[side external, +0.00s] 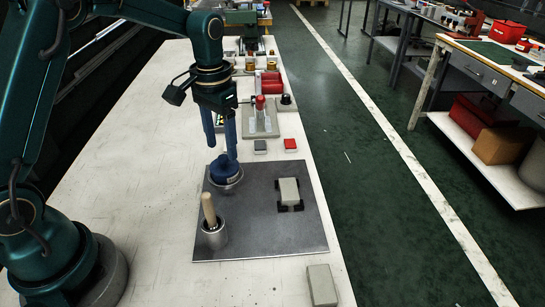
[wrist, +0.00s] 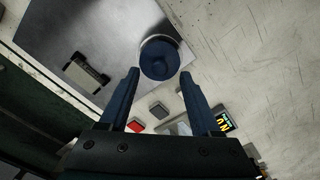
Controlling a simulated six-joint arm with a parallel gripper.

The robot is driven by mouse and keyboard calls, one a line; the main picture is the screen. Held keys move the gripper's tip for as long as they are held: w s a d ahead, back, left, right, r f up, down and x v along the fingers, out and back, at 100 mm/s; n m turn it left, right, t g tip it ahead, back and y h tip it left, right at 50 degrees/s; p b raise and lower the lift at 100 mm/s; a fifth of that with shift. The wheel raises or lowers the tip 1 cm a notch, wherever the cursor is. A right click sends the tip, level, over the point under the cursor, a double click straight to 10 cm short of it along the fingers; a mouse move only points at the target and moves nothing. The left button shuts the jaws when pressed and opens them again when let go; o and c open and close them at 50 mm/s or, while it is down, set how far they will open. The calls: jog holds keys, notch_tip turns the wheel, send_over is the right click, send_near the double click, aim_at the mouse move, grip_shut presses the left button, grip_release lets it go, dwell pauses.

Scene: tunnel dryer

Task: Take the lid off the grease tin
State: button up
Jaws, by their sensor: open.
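The grease tin is a short metal tin (side external: 237,184) with a round blue lid (side external: 224,168) on top, standing at the far left corner of a grey metal plate (side external: 270,228). In the wrist view the lid (wrist: 159,60) lies just past the fingertips, roughly centred between them. My gripper (side external: 221,152) is open and empty, its two blue fingers pointing down above the lid. In the side view the right finger overlaps the lid's top; whether it touches cannot be told. The open gripper also shows in the wrist view (wrist: 160,75).
A metal pot (side external: 213,237) with a wooden handle (side external: 208,210) stands nearer on the plate. A pale block on black feet (side external: 289,192) sits to the right. Red (side external: 290,144) and grey (side external: 260,146) buttons and a red-handled lever (side external: 260,104) lie behind. The bench's left side is clear.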

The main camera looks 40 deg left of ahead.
aim_at(223, 156)
jog(key=shift+f, duration=1.65)
grip_shut()
jog(key=shift+r, duration=0.15)
